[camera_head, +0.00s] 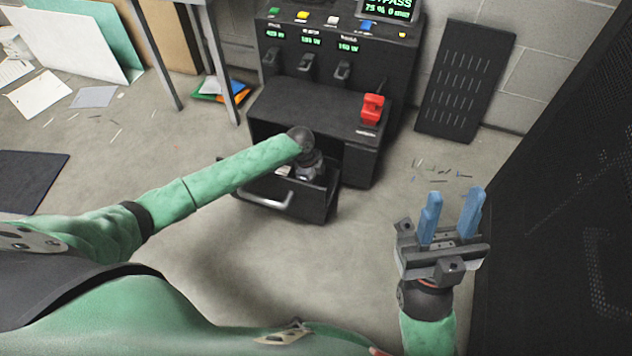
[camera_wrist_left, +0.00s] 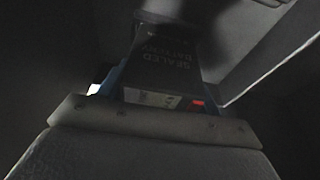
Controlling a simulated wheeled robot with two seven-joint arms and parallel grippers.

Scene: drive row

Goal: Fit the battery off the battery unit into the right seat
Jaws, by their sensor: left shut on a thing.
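The dark battery unit (camera_head: 290,105) stands at the back with its lower drawer (camera_head: 320,203) pulled out. My left arm reaches into the drawer, and its forearm and wrist hide most of the inside and the fingers in the head view. In the left wrist view, my left gripper (camera_wrist_left: 157,84) is shut on a dark battery (camera_wrist_left: 165,62) lettered "SEALED BATTERY", with dark walls around it. A small red part shows on the battery's near end. I cannot tell how the battery sits against the drawer floor. The seats are not distinguishable. My right gripper (camera_head: 452,212) is open and empty, right of the drawer.
A red switch (camera_head: 372,108) sits on the unit's ledge. A slotted black panel (camera_head: 464,80) leans on the wall, with small debris on the floor before it. A dark perforated cabinet (camera_head: 580,200) stands close on the right. The floor in front of the drawer is clear.

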